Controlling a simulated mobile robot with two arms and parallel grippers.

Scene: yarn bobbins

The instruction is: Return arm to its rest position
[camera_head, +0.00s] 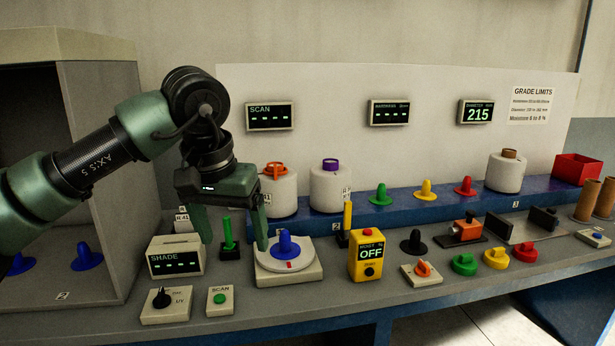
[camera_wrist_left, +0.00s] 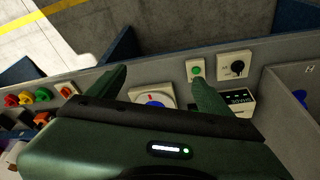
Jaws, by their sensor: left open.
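My left arm comes in from the left in the head view, and my left gripper (camera_head: 234,245) hangs fingers down above the bench, between the shade box and the turntable. Its two green fingers are spread apart with nothing between them. In the left wrist view the open fingers (camera_wrist_left: 162,85) reach over the bench, with the turntable (camera_wrist_left: 154,99) partly visible between them. In the head view the turntable (camera_head: 290,270) carries a blue peg (camera_head: 285,244). A green post (camera_head: 227,232) stands behind the gap between the fingers. My right gripper is not in view.
The shade box (camera_head: 176,262) stands close to the left finger. A grey cabinet wall (camera_head: 100,170) is left, near my arm. Yarn bobbins (camera_head: 330,190) stand on the blue shelf behind.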

